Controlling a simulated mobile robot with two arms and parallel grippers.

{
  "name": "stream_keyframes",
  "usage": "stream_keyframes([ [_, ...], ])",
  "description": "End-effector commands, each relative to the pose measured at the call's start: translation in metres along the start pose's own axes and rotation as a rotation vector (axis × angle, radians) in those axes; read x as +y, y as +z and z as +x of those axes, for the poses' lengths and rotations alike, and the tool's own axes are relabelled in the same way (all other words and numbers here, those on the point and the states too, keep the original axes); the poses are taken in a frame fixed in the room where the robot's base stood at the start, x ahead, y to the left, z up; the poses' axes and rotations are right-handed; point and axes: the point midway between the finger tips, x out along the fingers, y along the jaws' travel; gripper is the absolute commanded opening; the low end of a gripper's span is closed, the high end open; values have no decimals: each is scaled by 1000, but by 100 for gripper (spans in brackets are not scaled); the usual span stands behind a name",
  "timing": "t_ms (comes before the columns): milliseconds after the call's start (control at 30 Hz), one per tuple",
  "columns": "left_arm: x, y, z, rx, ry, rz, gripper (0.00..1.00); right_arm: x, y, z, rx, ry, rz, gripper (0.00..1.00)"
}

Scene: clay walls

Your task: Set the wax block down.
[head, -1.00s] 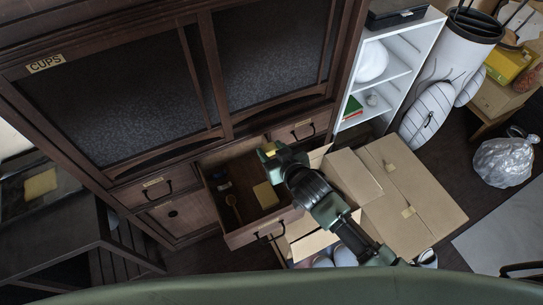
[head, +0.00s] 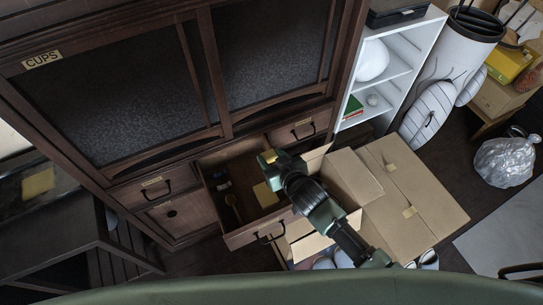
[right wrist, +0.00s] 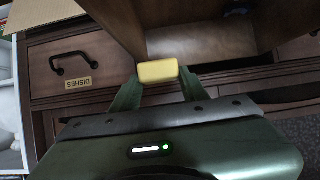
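The yellow wax block (right wrist: 158,71) sits between the two fingertips of my right gripper (right wrist: 158,88) in the right wrist view, with a finger against each end. In the head view my right gripper (head: 268,158) is above the back right part of an open drawer, and a bit of yellow (head: 270,155) shows at its tip. The open wooden drawer (head: 213,206) holds another yellow block (head: 265,194), a wooden spoon-like item (head: 233,205) and a small dark item. My left gripper is in neither view.
Open cardboard boxes (head: 405,195) stand right of the drawer, one flap near my arm. The dark cabinet (head: 110,165) has a "CUPS" label, and a "DISHES" drawer (right wrist: 65,65) is closed. A white shelf (head: 385,75) stands behind.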

Motion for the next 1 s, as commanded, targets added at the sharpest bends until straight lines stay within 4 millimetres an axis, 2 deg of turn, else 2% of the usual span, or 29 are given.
stream_keyframes([
  [33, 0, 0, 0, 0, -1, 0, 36, 0, 0, 0, 1, 0, 0, 56],
  [67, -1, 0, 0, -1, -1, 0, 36, 0, -1, 0, 1, 0, 0, 64],
  [100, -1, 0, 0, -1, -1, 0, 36, 0, -1, 0, 1, 0, 0, 66],
  [367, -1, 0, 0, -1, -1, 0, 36, 0, -1, 0, 1, 0, 0, 66],
  [567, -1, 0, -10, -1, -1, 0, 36, 0, -15, -10, 2, 0, -2, 66],
  [633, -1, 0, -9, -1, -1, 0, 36, 0, -10, -22, -1, 0, 0, 66],
  [1000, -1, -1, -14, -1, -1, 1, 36, 0, -11, -99, 1, 0, 0, 66],
])
